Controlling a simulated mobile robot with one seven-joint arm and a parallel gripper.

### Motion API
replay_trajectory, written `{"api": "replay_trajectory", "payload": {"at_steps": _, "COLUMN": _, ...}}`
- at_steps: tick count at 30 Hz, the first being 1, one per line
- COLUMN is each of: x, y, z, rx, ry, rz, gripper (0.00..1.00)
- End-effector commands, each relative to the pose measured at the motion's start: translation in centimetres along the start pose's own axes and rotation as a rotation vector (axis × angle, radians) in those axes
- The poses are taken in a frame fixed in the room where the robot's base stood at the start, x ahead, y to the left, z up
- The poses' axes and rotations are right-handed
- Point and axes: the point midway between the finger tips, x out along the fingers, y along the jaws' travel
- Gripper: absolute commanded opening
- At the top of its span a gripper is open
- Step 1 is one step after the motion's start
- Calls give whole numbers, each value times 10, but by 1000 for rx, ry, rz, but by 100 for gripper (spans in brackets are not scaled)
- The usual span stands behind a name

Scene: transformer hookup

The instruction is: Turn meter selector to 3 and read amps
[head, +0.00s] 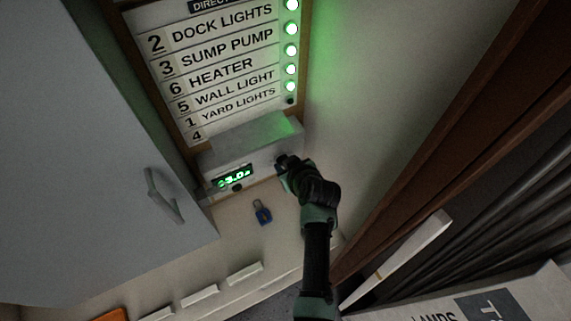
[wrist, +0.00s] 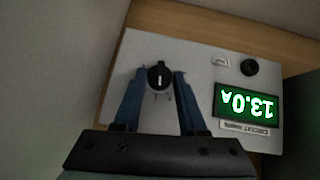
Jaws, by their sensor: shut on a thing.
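The meter box (head: 232,157) is a pale box on the wall below the directory board. Its green display (head: 235,177) also shows in the wrist view (wrist: 246,104), upside down there, and reads 13.0 A. The selector knob (wrist: 160,76) is black and round with a white mark. My gripper (head: 284,163) is at the right part of the box face. In the wrist view its blue fingers (wrist: 157,80) are shut on the selector knob, one on each side. The numbers around the knob are too small or covered to read.
The directory board (head: 222,64) lists 3 as sump pump, with several green lamps and one dark lamp. A second black knob (wrist: 250,67) sits beside the display. A blue padlock (head: 262,212) hangs below the box. A grey cabinet door (head: 90,150) with a handle stands left.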

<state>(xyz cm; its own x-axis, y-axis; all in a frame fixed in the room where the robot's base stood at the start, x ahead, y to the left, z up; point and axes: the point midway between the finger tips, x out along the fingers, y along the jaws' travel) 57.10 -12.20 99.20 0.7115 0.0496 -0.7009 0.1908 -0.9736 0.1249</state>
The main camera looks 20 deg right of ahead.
Motion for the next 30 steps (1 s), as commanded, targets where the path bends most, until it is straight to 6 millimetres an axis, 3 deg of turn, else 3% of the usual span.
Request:
{"api": "replay_trajectory", "payload": {"at_steps": 23, "x": 0, "y": 2, "z": 1, "rx": 90, "ry": -2, "rz": -88, "gripper": 0}}
{"api": "replay_trajectory", "payload": {"at_steps": 24, "x": 0, "y": 2, "z": 1, "rx": 90, "ry": -2, "rz": -88, "gripper": 43}}
{"api": "replay_trajectory", "payload": {"at_steps": 29, "x": 0, "y": 2, "z": 1, "rx": 90, "ry": -2, "rz": -88, "gripper": 71}}
{"api": "replay_trajectory", "payload": {"at_steps": 30, "x": 0, "y": 2, "z": 1, "rx": 90, "ry": -2, "rz": -88, "gripper": 71}}
